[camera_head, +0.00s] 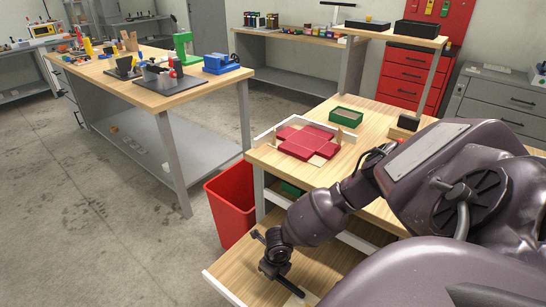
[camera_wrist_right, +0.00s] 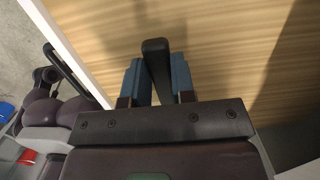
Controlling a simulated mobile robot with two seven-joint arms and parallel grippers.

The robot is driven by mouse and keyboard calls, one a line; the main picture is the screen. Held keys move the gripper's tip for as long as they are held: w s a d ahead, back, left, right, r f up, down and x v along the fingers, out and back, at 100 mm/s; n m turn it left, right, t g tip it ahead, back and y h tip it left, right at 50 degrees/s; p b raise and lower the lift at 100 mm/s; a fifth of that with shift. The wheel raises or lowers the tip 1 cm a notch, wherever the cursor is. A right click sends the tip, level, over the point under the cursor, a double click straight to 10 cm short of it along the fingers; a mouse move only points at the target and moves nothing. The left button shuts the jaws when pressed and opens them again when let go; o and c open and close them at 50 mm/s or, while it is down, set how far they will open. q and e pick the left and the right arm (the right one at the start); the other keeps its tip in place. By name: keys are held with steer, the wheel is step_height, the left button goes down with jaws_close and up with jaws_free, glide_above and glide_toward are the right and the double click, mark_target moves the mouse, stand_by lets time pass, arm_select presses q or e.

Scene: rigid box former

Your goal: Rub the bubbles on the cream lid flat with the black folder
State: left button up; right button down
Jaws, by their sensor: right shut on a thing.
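My right gripper (camera_head: 279,273) is low at the front of the wooden bench, over the pale wooden lower surface. In the right wrist view its blue-grey fingers (camera_wrist_right: 156,82) are shut on the black folder (camera_wrist_right: 156,60), a narrow bar pointing away from the gripper over wood grain. In the head view the dark gripper and folder are hard to tell apart. I cannot make out a cream lid or its bubbles. My left gripper is not in view.
A red cross-shaped blank (camera_head: 305,141) lies on the bench beside a cream rail (camera_head: 275,130). A green box (camera_head: 345,118) stands behind it. A red bin (camera_head: 231,205) stands left of the bench. My right arm covers much of the bench's right side.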

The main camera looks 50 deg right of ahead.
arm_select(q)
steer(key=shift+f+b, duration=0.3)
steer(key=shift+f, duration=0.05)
arm_select(e)
steer(key=shift+f, duration=0.4)
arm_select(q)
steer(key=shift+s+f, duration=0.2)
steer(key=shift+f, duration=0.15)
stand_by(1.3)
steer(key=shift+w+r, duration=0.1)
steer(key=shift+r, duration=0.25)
arm_select(e)
steer(key=shift+s+f, duration=0.15)
steer(key=shift+s, duration=1.1)
stand_by(0.4)
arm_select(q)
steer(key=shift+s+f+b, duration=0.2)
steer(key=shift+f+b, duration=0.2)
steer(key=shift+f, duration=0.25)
arm_select(e)
steer(key=shift+w, duration=0.65)
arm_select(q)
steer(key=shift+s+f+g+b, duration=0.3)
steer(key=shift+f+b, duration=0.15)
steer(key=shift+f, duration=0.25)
arm_select(e)
steer(key=shift+w, duration=0.6)
